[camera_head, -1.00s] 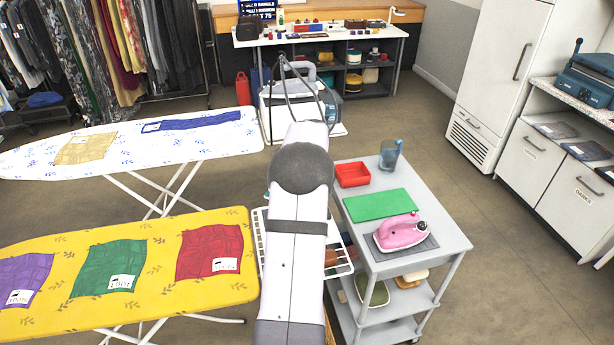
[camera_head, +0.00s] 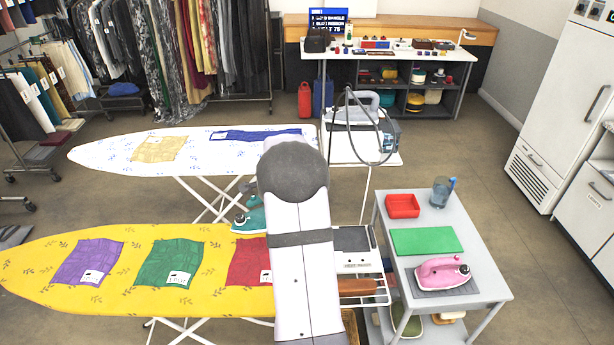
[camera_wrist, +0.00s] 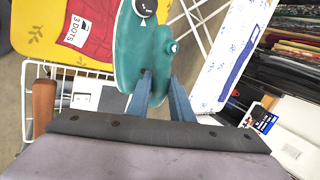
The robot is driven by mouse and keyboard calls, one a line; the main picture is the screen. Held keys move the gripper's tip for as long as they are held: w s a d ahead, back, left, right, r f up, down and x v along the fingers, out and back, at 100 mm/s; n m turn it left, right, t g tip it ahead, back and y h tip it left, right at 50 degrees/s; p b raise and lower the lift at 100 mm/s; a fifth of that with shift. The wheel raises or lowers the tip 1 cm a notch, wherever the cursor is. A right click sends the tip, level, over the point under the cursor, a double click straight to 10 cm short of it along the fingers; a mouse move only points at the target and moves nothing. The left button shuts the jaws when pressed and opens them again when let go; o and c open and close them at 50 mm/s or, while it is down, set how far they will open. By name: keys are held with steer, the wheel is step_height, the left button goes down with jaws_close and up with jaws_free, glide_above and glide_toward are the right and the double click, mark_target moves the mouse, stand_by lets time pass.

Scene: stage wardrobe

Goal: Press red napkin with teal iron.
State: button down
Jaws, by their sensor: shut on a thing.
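The teal iron (camera_wrist: 143,50) is held between the two fingers of my gripper (camera_wrist: 160,85) in the wrist view. In the head view the teal iron (camera_head: 250,218) shows partly, left of my arm, near the far right edge of the yellow ironing board (camera_head: 30,262). The red napkin (camera_head: 247,262) lies on the yellow board at its right end, partly hidden by my arm. Its label reads "3 DOTS" in the wrist view, where the napkin (camera_wrist: 88,30) lies left of the iron. The iron is apart from the napkin. My gripper is hidden in the head view.
A purple napkin (camera_head: 86,262) and a green napkin (camera_head: 170,264) lie on the same board. Behind is a white ironing board (camera_head: 185,136) with tan and blue cloths. A grey trolley (camera_head: 477,300) holds a pink iron (camera_head: 441,272), green mat and red tray. A white wire rack (camera_wrist: 30,80) adjoins the yellow board.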

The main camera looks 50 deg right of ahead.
steer(key=p, duration=0.2)
glide_toward(253, 226)
steer(key=x, duration=0.4)
steer(key=shift+w+d+f, duration=0.15)
steer(key=shift+f, duration=0.2)
steer(key=s+a+f+m+h, duration=0.1)
steer(key=s+a+f+m, duration=0.15)
steer(key=s+f, duration=0.35)
steer(key=d+f+m+g+b, duration=0.1)
steer(key=d+f+b, duration=0.3)
steer(key=b, duration=0.2)
steer(key=shift+s+d+f, duration=0.25)
steer(key=shift+s+d, duration=0.1)
steer(key=shift+s, duration=0.05)
steer(key=shift+r, duration=0.15)
step_height(253, 226, up, 6)
steer(key=p, duration=0.6)
stand_by(0.4)
